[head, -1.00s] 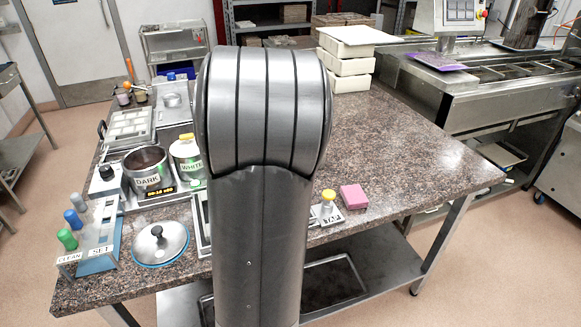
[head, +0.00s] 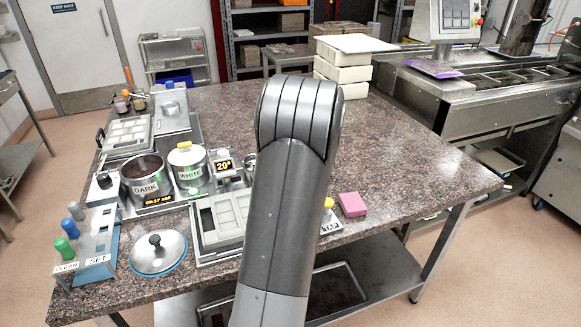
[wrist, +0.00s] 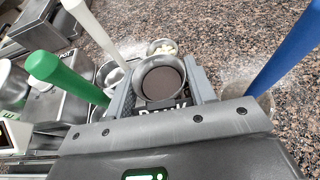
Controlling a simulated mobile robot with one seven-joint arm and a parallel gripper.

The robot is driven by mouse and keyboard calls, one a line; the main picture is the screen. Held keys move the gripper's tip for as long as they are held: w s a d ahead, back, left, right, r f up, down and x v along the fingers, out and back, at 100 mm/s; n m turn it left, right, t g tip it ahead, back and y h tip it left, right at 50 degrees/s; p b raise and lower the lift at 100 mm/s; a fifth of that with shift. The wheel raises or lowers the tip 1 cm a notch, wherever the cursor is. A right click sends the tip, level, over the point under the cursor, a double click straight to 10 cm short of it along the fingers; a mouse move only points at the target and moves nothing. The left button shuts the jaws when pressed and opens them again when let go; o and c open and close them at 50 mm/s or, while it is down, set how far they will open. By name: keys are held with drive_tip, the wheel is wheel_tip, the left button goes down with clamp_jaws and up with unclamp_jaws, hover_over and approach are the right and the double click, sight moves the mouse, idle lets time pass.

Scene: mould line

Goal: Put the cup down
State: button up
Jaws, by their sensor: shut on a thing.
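In the wrist view, my gripper (wrist: 160,92) is shut on a round metal cup (wrist: 138,72) with a flat dark brown filling. Grey fingers stand on either side of the cup. A partly hidden label on its near side seems to read DARK. The cup looks upright over the speckled worktop; I cannot tell whether it touches a surface. In the head view my arm hides the gripper and the cup.
Green (wrist: 62,76), white (wrist: 92,26) and blue (wrist: 286,50) handles rise close around my gripper. A small bowl of pale pieces (wrist: 162,46) lies beyond the cup. The worktop (head: 400,150) is clear at right; a pink block (head: 352,204) lies near its front edge.

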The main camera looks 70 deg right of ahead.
drive_tip(key=shift+f, duration=2.85)
drive_tip(key=shift+f, duration=0.15)
drive_tip(key=o, duration=0.7)
drive_tip(key=shift+s+a+r, duration=0.1)
drive_tip(key=shift+r, duration=0.15)
drive_tip(key=v, duration=1.1)
drive_tip(key=shift+s+a, duration=0.25)
drive_tip(key=shift+a, duration=0.05)
